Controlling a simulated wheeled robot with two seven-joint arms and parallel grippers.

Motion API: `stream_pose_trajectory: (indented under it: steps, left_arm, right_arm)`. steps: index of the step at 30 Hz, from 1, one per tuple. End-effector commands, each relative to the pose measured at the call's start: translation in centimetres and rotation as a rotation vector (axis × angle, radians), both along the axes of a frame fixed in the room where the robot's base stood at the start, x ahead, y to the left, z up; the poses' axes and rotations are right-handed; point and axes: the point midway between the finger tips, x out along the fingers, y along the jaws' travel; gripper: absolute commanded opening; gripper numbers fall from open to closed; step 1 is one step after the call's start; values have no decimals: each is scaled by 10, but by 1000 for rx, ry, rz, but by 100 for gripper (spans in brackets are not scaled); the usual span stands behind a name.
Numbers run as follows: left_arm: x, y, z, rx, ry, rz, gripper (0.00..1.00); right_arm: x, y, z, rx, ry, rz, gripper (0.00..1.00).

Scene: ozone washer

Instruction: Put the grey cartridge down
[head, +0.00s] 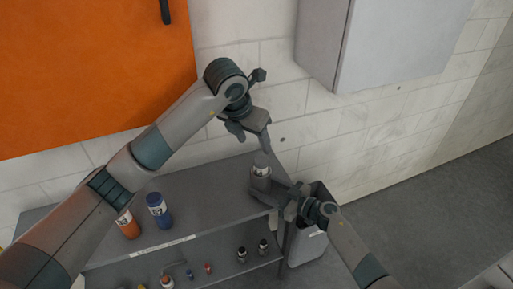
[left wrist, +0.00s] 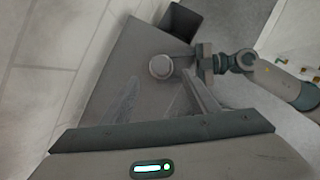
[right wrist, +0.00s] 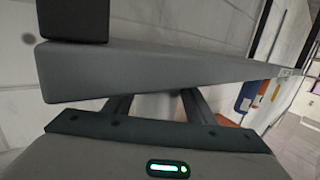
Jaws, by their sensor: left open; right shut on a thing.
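The grey cartridge (head: 260,178) is upright at the right end of the grey shelf unit's top (head: 207,207). I cannot tell whether its base touches the top. My right gripper (head: 267,192) is shut on its lower part, from the right. My left gripper (head: 252,139) is open and empty just above the cartridge, pointing down. In the left wrist view the cartridge's round top (left wrist: 161,67) lies ahead of the open left fingers (left wrist: 163,88), with the right gripper (left wrist: 200,66) beside it.
An orange cartridge (head: 128,225) and a blue cartridge (head: 159,212) stand on the top to the left. Several small bottles stand on the lower shelf (head: 225,268). A dark bin (head: 310,246) stands right of the unit. A grey wall box (head: 375,45) hangs above right.

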Motion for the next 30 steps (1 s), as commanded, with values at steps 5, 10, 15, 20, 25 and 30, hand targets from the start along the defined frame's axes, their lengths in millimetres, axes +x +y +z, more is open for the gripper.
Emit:
stream_pose_trajectory:
  steps: [5, 10, 15, 20, 25, 30]
  left_arm:
    - [-5, 4, 15, 0, -1, 1, 55]
    - [-6, 4, 18, 0, 0, 1, 55]
    - [-6, 4, 18, 0, 0, 1, 55]
    - [-6, 4, 18, 0, 0, 1, 55]
    - [-6, 4, 18, 0, 0, 1, 55]
    - [-6, 4, 18, 0, 0, 1, 55]
  right_arm:
    - [0, 0, 0, 0, 0, 0, 38]
    - [0, 0, 0, 0, 0, 0, 38]
    - [0, 0, 0, 0, 0, 0, 38]
    - [0, 0, 0, 0, 0, 0, 38]
    - [0, 0, 0, 0, 0, 0, 72]
    - [0, 0, 0, 0, 0, 0, 72]
